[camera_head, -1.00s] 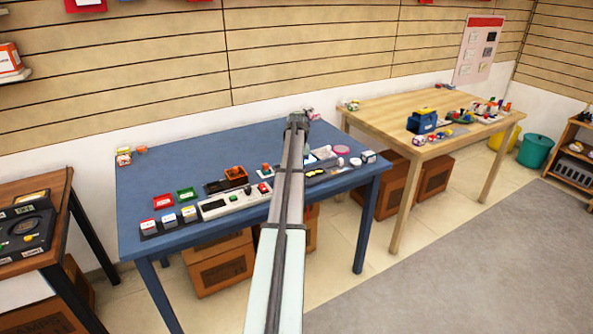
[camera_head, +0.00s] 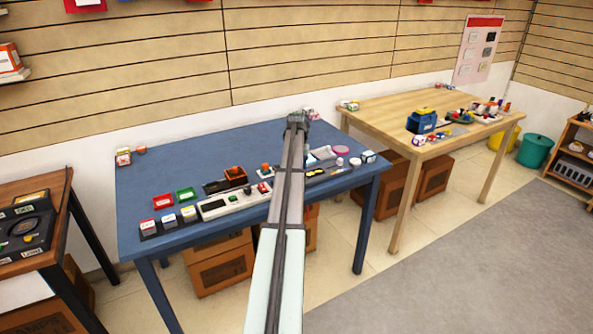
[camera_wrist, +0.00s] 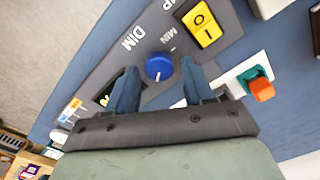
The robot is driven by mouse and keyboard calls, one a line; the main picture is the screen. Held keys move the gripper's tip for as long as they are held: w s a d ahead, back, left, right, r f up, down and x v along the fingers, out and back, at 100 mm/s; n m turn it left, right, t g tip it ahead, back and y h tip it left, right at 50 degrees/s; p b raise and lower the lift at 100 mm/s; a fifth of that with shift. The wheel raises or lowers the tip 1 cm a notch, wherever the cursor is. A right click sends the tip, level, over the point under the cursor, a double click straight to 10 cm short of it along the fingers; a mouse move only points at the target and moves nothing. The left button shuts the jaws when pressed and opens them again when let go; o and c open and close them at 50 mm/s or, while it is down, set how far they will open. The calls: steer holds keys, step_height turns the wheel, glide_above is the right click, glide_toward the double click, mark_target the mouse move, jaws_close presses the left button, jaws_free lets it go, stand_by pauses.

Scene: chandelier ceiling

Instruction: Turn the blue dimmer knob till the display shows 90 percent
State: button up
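The blue dimmer knob (camera_wrist: 159,68) shows in the wrist view on a dark grey panel (camera_wrist: 128,58) marked DIM and MIN. I cannot tell whether the fingertips are down at the knob's height. The display is not clearly seen; a dark patch with yellow marks (camera_wrist: 106,92) is partly hidden behind the left finger.
A yellow switch (camera_wrist: 203,26) sits on the same panel. A green and orange toggle (camera_wrist: 260,87) on a white base is right of the gripper. The blue table (camera_head: 143,190) also holds several trays and blocks. A wooden table (camera_head: 385,112) stands to the right.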

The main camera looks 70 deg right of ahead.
steer(key=shift+o, duration=0.3)
steer(key=shift+r, duration=0.1)
step_height(320, 180, up, 14)
steer(key=shift+f, duration=0.2)
stand_by(0.7)
